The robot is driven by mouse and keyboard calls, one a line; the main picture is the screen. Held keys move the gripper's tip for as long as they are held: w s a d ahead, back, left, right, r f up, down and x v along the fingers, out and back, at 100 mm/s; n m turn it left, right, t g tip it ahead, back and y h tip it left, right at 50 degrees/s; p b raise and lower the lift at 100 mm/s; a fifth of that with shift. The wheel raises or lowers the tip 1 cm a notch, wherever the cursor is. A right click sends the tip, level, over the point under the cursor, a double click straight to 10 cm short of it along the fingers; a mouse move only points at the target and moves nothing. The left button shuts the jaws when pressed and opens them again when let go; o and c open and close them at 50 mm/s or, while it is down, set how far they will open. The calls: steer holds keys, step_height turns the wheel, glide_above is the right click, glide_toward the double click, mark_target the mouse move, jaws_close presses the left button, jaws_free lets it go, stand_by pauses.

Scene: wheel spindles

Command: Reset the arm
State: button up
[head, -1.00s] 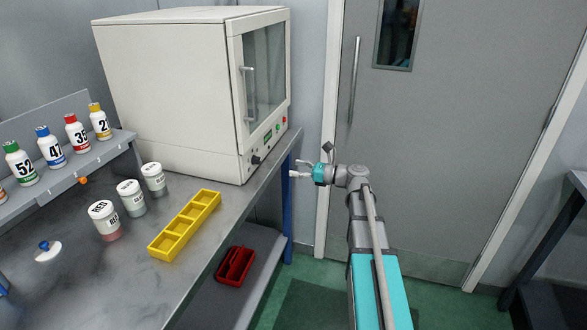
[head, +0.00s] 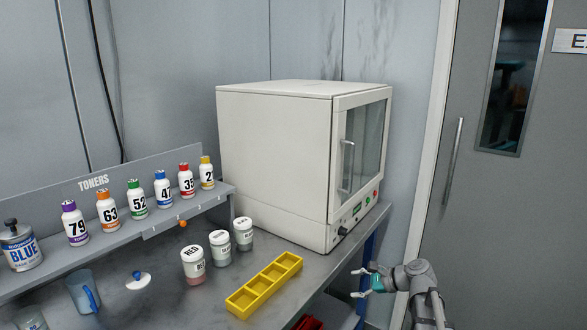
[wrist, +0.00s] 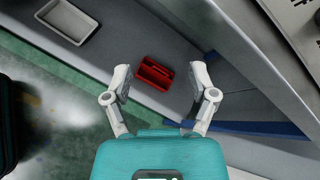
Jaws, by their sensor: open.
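My gripper (head: 362,283) is at the lower right of the head view, just off the right edge of the bench (head: 335,270), beside the white cabinet oven (head: 275,160). Its fingers are apart with nothing between them. In the wrist view my gripper (wrist: 160,90) also shows spread and empty. It points down toward the lower shelf, where a red divided tray (wrist: 154,73) lies beyond the fingertips.
A yellow divided tray (head: 265,285), lidded jars (head: 220,248) and a toner rack (head: 160,222) with several bottles stand on the bench. A grey bin (wrist: 67,20) shows in the wrist view. A grey door (head: 465,200) is at the right.

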steer(key=s+a+f+n+g+h, duration=0.1)
steer(key=s+f+n+g+h, duration=0.2)
steer(key=s+f+n+h, duration=0.4)
steer(key=s+a+f+n+g+h, duration=0.1)
steer(key=s+f+n+g+h, duration=0.2)
steer(key=s+n, duration=0.6)
step_height(320, 180, up, 18)
steer(key=h+p, duration=0.1)
steer(key=p, duration=1.6)
steer(key=shift+d+f+n+t, duration=0.2)
steer(key=shift+f+n+t, duration=0.05)
steer(key=shift+n+t, duration=0.05)
